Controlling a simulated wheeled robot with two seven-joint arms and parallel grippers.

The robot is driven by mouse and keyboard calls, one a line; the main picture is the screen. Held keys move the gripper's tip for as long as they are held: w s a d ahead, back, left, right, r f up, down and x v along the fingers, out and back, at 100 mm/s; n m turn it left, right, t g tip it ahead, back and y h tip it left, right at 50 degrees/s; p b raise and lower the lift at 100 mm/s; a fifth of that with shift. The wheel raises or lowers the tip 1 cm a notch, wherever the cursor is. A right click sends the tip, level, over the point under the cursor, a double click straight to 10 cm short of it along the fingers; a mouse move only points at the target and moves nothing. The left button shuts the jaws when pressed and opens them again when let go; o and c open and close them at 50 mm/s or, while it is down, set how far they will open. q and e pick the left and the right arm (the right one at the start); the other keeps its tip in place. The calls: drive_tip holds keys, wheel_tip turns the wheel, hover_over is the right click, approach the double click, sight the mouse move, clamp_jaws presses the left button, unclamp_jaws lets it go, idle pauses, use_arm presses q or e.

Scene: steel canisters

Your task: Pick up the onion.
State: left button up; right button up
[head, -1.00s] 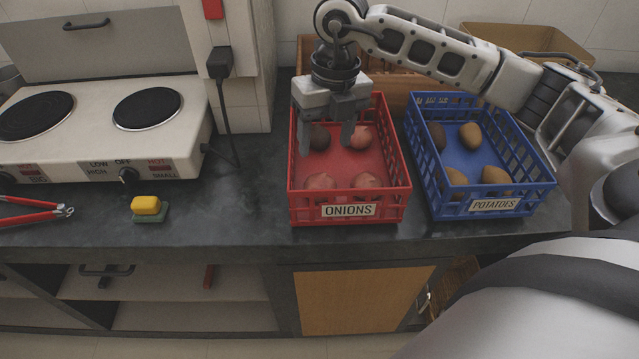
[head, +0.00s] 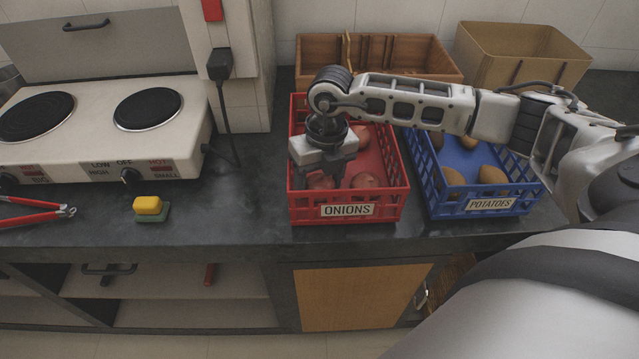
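The red crate (head: 398,200) labelled ONIONS stands on the dark counter. Inside it, reddish onions show at the front left (head: 320,181), front right (head: 365,181) and back right (head: 361,134). The back left of the crate is hidden by my arm. My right gripper (head: 322,174) reaches in from the right and points down into the crate's left half. Its fingers look apart, just above or around the front-left onion; I cannot tell whether they touch it. My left gripper is not in view.
A blue crate (head: 540,192) labelled POTATOES with several potatoes stands right of the red one, partly under my arm. Wooden boxes (head: 400,58) and a tan bin (head: 520,65) stand behind. A hotplate (head: 100,150), yellow-green sponge (head: 148,207) and red-handled tool (head: 35,209) lie left.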

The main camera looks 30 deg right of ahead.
drive_tip(key=c, duration=0.7)
drive_tip(key=shift+o, duration=0.2)
drive_tip(key=shift+r, duration=0.15)
